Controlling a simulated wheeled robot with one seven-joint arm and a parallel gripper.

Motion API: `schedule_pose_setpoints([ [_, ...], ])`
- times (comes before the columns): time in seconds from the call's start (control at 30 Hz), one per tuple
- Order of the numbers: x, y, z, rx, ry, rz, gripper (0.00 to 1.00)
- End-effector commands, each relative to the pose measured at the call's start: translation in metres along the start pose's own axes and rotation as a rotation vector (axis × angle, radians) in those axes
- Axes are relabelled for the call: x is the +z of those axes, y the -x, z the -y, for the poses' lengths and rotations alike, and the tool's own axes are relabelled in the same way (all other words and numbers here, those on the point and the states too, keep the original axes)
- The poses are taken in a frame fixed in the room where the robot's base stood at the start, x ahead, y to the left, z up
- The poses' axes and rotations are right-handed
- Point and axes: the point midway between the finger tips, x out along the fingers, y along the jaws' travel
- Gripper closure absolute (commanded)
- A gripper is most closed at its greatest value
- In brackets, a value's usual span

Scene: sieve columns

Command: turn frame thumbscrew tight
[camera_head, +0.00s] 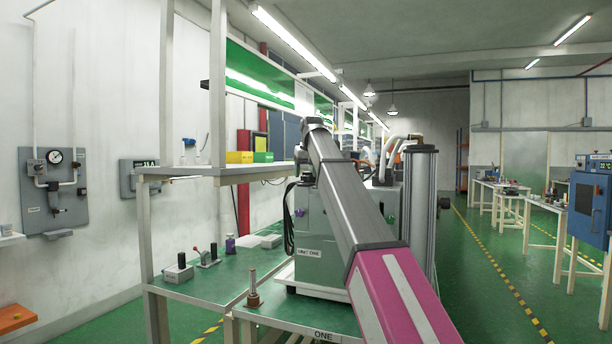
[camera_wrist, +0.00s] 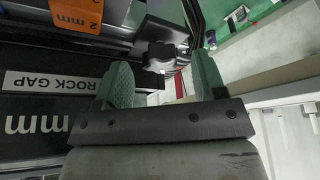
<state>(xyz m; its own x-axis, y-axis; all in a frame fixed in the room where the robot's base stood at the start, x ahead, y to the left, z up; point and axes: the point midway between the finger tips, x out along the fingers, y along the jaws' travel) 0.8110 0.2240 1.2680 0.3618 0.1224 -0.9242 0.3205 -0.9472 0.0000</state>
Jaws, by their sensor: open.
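In the wrist view my gripper (camera_wrist: 155,85) shows its two green ridged fingers, apart, with nothing held between them. A small dark knob with a pale part (camera_wrist: 161,57) lies beyond the gap between the fingertips, apart from them as far as I can see. It looks like a thumbscrew, but I cannot tell for certain. In the head view my arm reaches across to the grey machine marked unit one (camera_head: 312,225) and covers part of it. My gripper and the thumbscrew cannot be made out there.
A dark panel labelled "rock gap" (camera_wrist: 48,82) and an orange "2 mm" tag (camera_wrist: 78,14) lie left of my fingers. A shelf (camera_head: 215,171) stands above the bench. The aisle at right is clear.

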Motion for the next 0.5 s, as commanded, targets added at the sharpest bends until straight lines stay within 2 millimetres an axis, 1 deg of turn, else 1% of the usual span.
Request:
schedule_pose_setpoints([
  [0.03, 0.0003, -0.0041, 0.0, 0.0, 0.0, 0.0, 0.36],
  [0.13, 0.0, -0.0082, 0.0001, 0.0, 0.0, -0.001, 0.36],
  [0.43, -0.0002, -0.0096, 0.0001, 0.0, 0.0, -0.001, 0.36],
  [0.47, -0.0002, -0.0096, 0.0001, 0.0, 0.0, -0.001, 0.46],
  [0.5, -0.0001, -0.0096, 0.0001, 0.0, 0.0, -0.001, 0.59],
])
